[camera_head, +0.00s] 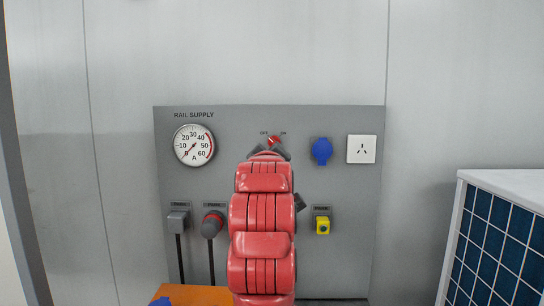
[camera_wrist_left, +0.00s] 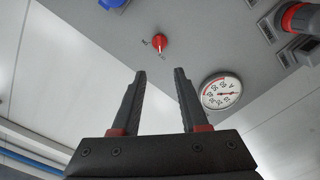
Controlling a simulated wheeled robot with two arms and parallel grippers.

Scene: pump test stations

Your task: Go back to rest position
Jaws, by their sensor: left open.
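My left gripper (camera_head: 269,152) is at the end of the red arm, in front of the grey rail supply panel (camera_head: 230,120). In the left wrist view its dark fingers (camera_wrist_left: 158,72) are apart with nothing between them. The red rotary knob (camera_head: 274,139) sits just above the fingertips in the head view, between OFF and ON marks. In the left wrist view the knob (camera_wrist_left: 159,43) lies beyond the fingertips, clear of them. My right gripper is not in view.
The panel also carries a round gauge (camera_head: 194,145), a blue socket (camera_head: 321,151), a white outlet (camera_head: 362,149), a yellow connector (camera_head: 322,225), and grey (camera_head: 179,221) and red-collared (camera_head: 212,224) plugs with cables. A white-framed blue-grid box (camera_head: 497,240) stands right. An orange surface (camera_head: 195,295) is below.

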